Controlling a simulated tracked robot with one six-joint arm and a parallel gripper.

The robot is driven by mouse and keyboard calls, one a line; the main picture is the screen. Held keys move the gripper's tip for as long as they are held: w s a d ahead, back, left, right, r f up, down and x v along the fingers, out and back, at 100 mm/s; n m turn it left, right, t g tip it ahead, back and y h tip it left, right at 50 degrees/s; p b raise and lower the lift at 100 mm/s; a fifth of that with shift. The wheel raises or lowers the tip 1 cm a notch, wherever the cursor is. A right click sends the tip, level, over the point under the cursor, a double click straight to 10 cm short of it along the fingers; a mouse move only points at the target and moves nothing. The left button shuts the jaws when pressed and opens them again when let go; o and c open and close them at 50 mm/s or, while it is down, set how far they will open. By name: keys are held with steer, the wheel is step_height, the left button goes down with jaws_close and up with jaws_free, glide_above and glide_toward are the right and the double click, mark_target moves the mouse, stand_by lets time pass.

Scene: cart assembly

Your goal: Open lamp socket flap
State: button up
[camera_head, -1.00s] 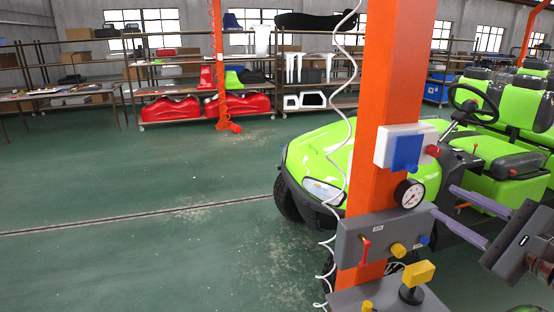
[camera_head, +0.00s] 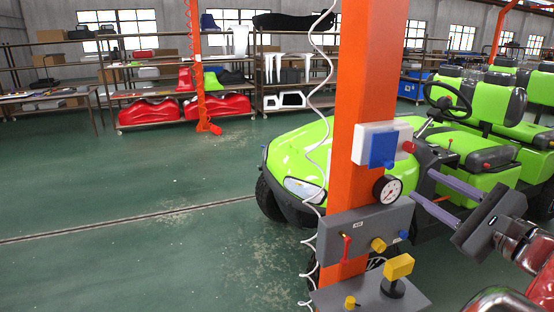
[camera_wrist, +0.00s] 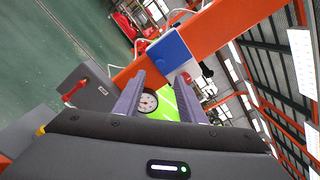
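The lamp socket is a white box on the orange post, with a blue flap (camera_head: 383,150) on its front and a red knob (camera_head: 409,147) on its right side. The flap hangs down over the front and looks shut. In the wrist view the blue flap (camera_wrist: 168,51) is ahead of the fingers, near the top middle. My gripper (camera_head: 421,185) is to the right of the post, a little below the socket, with its purple fingers pointing left. The fingers are apart with nothing between them, as the wrist view (camera_wrist: 161,84) also shows. They do not appear to touch the flap.
Below the socket are a round gauge (camera_head: 387,190) and a grey control box (camera_head: 365,228) with a red lever and yellow knob. A lower panel carries a yellow block (camera_head: 398,266). A green cart (camera_head: 310,160) stands behind the orange post (camera_head: 362,80). The left floor is clear.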

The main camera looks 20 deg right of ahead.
mark_target(391, 166)
steer(key=shift+w+a, duration=0.1)
steer(key=shift+w, duration=5.3)
jaws_close()
